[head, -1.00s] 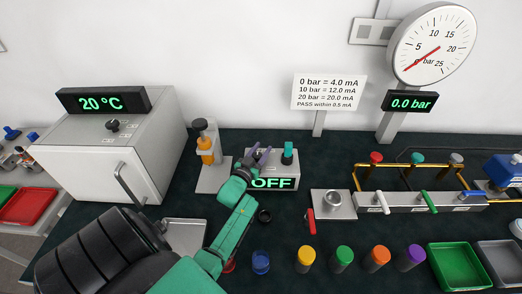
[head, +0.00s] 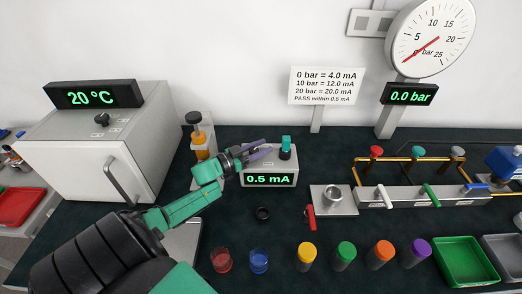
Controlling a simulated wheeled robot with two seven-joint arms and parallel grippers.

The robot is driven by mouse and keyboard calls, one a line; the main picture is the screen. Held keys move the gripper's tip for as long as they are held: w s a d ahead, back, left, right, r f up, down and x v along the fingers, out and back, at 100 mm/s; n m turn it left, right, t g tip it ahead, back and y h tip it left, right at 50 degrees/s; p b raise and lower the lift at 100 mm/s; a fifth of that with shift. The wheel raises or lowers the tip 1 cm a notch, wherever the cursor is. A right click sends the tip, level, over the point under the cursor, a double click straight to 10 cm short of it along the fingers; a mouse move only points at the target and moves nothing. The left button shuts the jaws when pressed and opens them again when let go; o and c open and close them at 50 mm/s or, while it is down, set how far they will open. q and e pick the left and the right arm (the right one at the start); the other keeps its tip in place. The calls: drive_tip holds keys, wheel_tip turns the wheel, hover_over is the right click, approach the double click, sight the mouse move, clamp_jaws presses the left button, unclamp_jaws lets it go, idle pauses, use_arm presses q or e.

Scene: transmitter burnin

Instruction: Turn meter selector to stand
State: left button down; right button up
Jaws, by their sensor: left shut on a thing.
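The meter (head: 284,172) is a small grey box on the dark bench, its green display (head: 268,180) reading 0.5 mA. A teal knob (head: 286,148) stands on the right of its top. My left gripper (head: 262,150) is at the left of the meter's top, its purple-grey fingers shut. The selector it closes on is hidden behind the fingers. The left arm reaches in from the lower left. My right gripper is not in view.
A white oven (head: 95,150) stands left, and an orange-bodied device (head: 200,143) beside the meter. A steel plate with a red lever (head: 310,217), a valve manifold (head: 425,197) and several coloured-cap jars (head: 345,252) lie right and in front.

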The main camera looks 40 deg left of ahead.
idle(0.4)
use_arm(q)
drive_tip(key=shift+c, duration=2.2)
unclamp_jaws()
drive_tip(key=v, duration=1.4)
drive_tip(key=shift+s+a, duration=0.2)
drive_tip(key=shift+s, duration=0.05)
